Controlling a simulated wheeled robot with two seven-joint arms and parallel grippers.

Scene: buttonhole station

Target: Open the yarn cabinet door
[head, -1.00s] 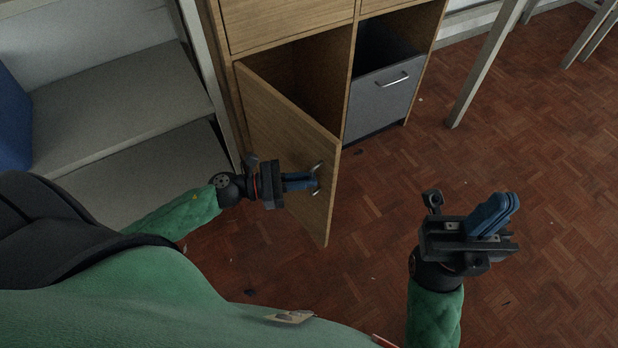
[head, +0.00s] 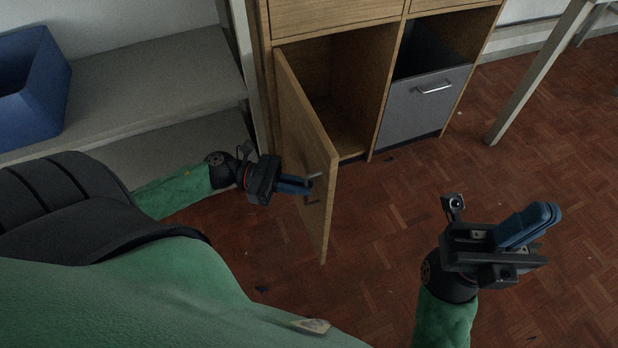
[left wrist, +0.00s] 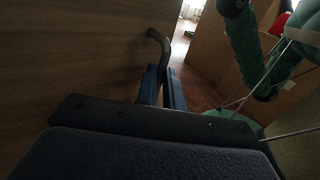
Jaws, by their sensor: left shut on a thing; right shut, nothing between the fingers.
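The yarn cabinet door (head: 306,137) is a wooden panel hinged at its left side and swung well out from the cabinet (head: 391,37). The compartment (head: 340,95) behind it shows open and looks empty where I can see in. My left gripper (head: 307,187) is shut on the door's handle (head: 314,177) on the door's outer face. In the left wrist view the dark bent handle (left wrist: 158,50) stands at the blue fingers (left wrist: 164,88), next to the wooden door face. My right gripper (head: 530,226) is shut and empty, above the floor to the right of the door.
A grey drawer front (head: 424,105) with a metal handle sits right of the open compartment. A grey shelf (head: 150,80) with a blue bin (head: 45,95) stands at the left. A table leg (head: 535,80) stands at the right. The parquet floor (head: 380,240) before the cabinet is mostly clear.

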